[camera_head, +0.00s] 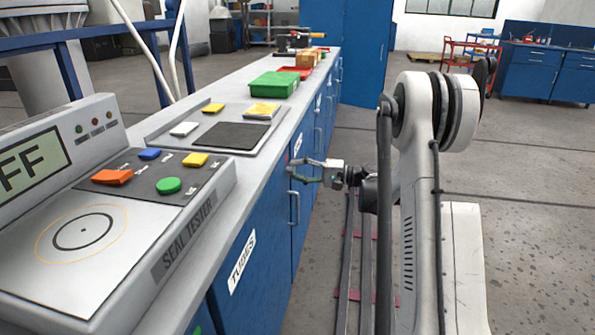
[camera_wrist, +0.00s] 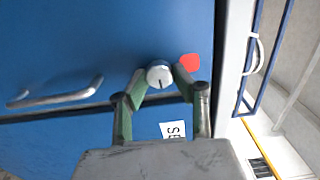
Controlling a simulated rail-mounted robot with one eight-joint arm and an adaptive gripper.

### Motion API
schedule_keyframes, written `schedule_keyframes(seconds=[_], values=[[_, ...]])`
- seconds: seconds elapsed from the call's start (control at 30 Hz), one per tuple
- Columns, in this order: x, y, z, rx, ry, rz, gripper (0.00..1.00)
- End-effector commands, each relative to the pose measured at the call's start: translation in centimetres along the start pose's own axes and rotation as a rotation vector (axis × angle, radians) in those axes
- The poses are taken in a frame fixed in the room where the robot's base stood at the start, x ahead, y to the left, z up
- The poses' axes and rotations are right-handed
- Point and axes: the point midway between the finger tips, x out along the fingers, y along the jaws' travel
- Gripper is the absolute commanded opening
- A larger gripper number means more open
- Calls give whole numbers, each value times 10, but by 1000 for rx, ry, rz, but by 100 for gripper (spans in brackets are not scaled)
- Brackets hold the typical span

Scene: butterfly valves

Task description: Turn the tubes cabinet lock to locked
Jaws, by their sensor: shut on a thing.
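The lock (camera_wrist: 159,74) shows in the wrist view as a round silver knob with a short dark line on its face, set in a blue cabinet front. My gripper (camera_wrist: 160,82) is shut on the knob, with one green finger on each side of it. In the head view my gripper (camera_head: 297,170) is at the front of the blue cabinets, and the knob cannot be made out there. A red mark (camera_wrist: 189,62) lies just right of the knob in the wrist view. A white TUBES label (camera_head: 242,262) is on the nearer cabinet front in the head view.
A silver bar handle (camera_wrist: 55,92) is left of the knob in the wrist view. Another handle (camera_head: 295,207) is just below my gripper in the head view. The grey counter (camera_head: 245,170) carries a seal tester (camera_head: 120,215) and a green bin (camera_head: 274,85). The floor at right is open.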

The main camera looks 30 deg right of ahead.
Motion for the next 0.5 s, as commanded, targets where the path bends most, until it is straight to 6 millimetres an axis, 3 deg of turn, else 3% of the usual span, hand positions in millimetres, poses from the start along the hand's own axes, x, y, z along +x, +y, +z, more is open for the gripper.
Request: schedule_keyframes(seconds=[0.37,0.4,0.5], values=[[0,0,0,4,0,0,0],[0,0,0,4,0,0,29],[0,0,0,4,0,0,42]])
